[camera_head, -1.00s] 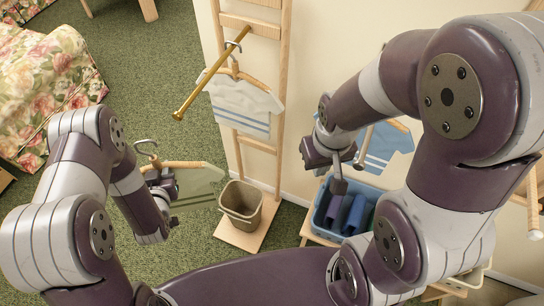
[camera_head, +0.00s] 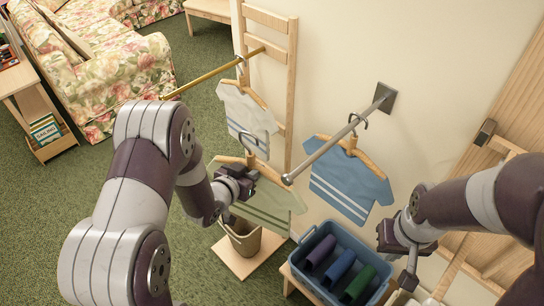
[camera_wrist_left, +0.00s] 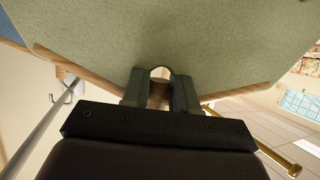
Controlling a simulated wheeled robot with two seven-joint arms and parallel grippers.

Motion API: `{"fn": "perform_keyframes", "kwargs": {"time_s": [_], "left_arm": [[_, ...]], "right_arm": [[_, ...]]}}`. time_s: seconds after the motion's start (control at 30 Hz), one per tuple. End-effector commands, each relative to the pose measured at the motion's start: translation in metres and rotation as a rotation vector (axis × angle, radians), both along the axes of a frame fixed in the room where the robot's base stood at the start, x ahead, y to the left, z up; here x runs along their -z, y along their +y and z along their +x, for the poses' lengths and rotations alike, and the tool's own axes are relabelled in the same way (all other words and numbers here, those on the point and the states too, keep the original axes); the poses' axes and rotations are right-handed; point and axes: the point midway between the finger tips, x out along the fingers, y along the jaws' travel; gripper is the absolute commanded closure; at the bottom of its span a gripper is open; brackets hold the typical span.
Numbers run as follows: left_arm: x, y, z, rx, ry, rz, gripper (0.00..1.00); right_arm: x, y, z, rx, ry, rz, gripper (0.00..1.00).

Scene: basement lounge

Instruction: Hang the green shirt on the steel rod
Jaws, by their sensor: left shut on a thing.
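The green shirt (camera_head: 268,208) is on a wooden hanger, with the hanger's metal hook (camera_head: 250,138) pointing up. My left gripper (camera_head: 246,180) is shut on this hanger near its neck; the left wrist view shows the fingers (camera_wrist_left: 160,92) around the wooden neck, with green cloth (camera_wrist_left: 180,35) beyond. The steel rod (camera_head: 335,142) sticks out from a wall plate, its free end just right of the green shirt's hanger. The hook and the rod appear apart. My right gripper (camera_head: 403,258) is at the lower right; its fingers are too unclear to judge.
A blue shirt (camera_head: 350,190) hangs on the steel rod nearer the wall. A white striped shirt (camera_head: 246,118) hangs on a brass rod (camera_head: 215,73) at left. Below are a blue bin (camera_head: 325,290) with rolled cloths and a brown basket (camera_head: 243,240).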

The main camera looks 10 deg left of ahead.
Motion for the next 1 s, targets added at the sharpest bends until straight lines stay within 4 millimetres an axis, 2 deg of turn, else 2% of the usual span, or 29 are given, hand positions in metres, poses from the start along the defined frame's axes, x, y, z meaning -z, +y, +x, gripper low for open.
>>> {"fn": "perform_keyframes", "kwargs": {"time_s": [0.03, 0.17, 0.3, 1.0], "left_arm": [[-0.008, -0.003, 0.005, 0.064, -0.008, 0.003, 1.0], [-0.029, -0.008, 0.004, 0.221, -0.005, 0.012, 1.0], [-0.037, -0.009, 0.001, 0.291, -0.003, 0.022, 1.0], [-0.036, -0.068, -0.042, 0.3, -0.002, 0.02, 1.0]], "right_arm": [[0.009, 0.0, 0.0, 0.0, -0.001, 0.0, 1.0], [0.017, 0.0, 0.0, 0.0, -0.001, 0.0, 1.0], [0.021, 0.0, 0.0, 0.0, -0.001, 0.0, 1.0], [0.038, 0.0, 0.0, 0.0, -0.001, 0.0, 1.0]]}}
